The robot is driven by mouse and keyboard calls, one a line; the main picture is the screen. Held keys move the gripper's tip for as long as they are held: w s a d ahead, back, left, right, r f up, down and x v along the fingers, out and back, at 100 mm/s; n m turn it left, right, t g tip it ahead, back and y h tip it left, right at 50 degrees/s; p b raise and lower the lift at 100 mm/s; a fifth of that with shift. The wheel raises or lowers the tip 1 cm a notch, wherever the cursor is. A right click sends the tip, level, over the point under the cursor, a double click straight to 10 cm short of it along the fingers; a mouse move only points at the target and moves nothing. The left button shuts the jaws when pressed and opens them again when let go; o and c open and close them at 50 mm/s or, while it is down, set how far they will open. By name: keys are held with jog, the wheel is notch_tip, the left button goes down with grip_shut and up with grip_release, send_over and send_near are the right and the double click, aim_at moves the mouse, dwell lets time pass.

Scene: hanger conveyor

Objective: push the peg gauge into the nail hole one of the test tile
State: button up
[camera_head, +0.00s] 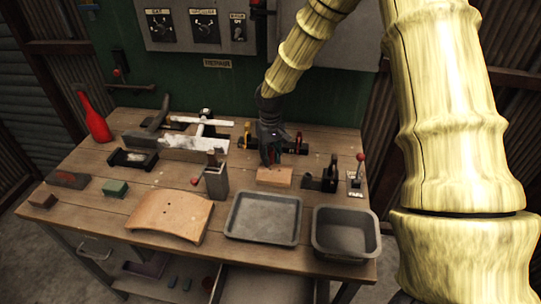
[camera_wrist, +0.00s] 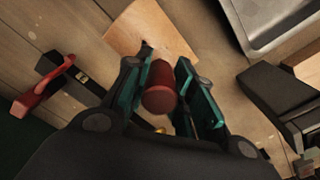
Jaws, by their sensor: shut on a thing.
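My gripper (camera_head: 270,158) points down just above a small tan wooden block (camera_head: 275,177) near the middle of the bench. In the wrist view its green-lined fingers (camera_wrist: 163,95) are shut on the dark red, rounded handle of the peg gauge (camera_wrist: 160,88). The block (camera_wrist: 140,28) shows beyond the handle, with a dark spot by its near edge. I cannot tell whether the peg's lower end is in the block or clear of it. The test tile (camera_head: 172,215), tan and curved, lies at the front of the bench, left of the gripper, with small dark holes in its face.
A shallow grey tray (camera_head: 232,228) and a deeper grey bin (camera_head: 345,252) stand at the front right of the tile. A grey upright holder (camera_head: 216,183) stands between tile and gripper. A black fixture (camera_head: 326,180) and a red-knobbed lever (camera_head: 359,170) stand right of the block.

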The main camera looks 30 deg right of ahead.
jog(key=shift+f, duration=1.6)
dwell(3.1)
jog(key=o, duration=0.7)
jog(key=o, duration=0.6)
jog(key=shift+c, duration=0.2)
jog(key=shift+r, duration=0.1)
notch_tip(320, 180, up, 12)
jog(key=shift+d+f, duration=0.1)
